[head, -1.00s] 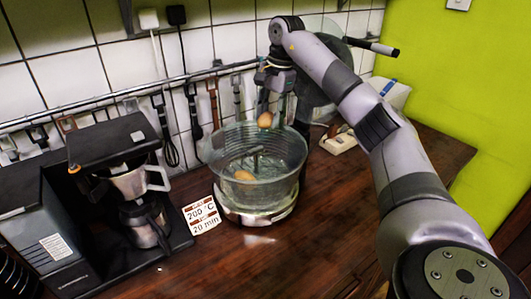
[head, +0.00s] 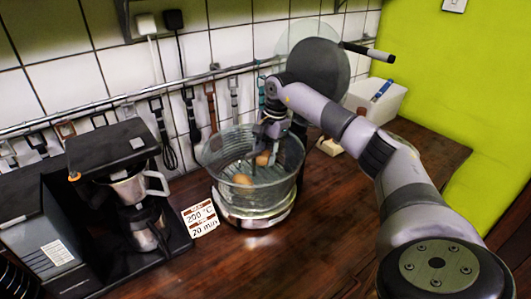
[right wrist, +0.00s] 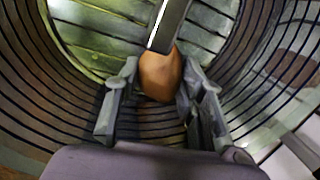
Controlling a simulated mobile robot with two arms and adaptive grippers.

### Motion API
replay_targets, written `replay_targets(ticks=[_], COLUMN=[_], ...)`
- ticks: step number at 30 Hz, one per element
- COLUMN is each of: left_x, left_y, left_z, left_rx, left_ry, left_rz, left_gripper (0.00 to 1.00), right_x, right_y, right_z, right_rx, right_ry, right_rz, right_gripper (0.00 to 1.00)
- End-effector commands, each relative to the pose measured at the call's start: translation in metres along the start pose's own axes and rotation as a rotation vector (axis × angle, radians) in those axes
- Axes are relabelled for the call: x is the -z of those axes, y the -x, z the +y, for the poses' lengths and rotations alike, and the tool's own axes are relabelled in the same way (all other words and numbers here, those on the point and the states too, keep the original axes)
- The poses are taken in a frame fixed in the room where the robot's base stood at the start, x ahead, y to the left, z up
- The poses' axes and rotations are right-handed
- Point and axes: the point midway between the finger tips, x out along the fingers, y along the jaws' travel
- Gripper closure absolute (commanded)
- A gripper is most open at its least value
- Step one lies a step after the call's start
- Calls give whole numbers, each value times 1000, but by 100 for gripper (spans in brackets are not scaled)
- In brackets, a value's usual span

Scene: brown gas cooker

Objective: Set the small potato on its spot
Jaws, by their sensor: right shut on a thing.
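A small brown potato (head: 263,160) is in my right gripper (head: 268,148), down inside the clear glass bowl (head: 212,158). In the right wrist view the potato (right wrist: 160,78) sits between the two fingers of the gripper (right wrist: 157,88), which are shut on it. A grey upright bar (right wrist: 169,24) crosses the potato's top edge there. Another brown potato (head: 243,181) lies in the bowl, left of the held one. I cannot tell whether the held potato touches the rack below it. My left gripper is not in view.
The bowl stands on a metal base (head: 252,218) on the brown worktop (head: 310,245). A coffee maker (head: 120,190) stands at left, with a card (head: 200,218) reading 200 °C and 20 min beside it. A white box (head: 375,102) is at the back right. The front worktop is clear.

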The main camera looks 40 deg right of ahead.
Motion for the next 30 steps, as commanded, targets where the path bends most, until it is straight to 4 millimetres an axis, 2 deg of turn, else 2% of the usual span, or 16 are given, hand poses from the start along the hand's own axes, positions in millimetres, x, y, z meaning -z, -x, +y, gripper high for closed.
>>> replay_targets(ticks=[4,5,13,23,26,30], left_x=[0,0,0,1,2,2], left_y=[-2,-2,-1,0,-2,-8], left_z=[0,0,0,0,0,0], left_rx=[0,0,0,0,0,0], left_ry=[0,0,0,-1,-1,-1], left_rz=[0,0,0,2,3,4], left_gripper=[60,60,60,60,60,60], right_x=[0,0,0,0,0,1], right_y=[-4,-3,-2,0,7,30], right_z=[1,0,0,0,-1,-1], right_rx=[0,0,-1,0,2,6], right_ry=[0,0,0,0,1,1], right_rz=[0,0,0,0,1,2], right_gripper=[97,62,44,44,44,44])
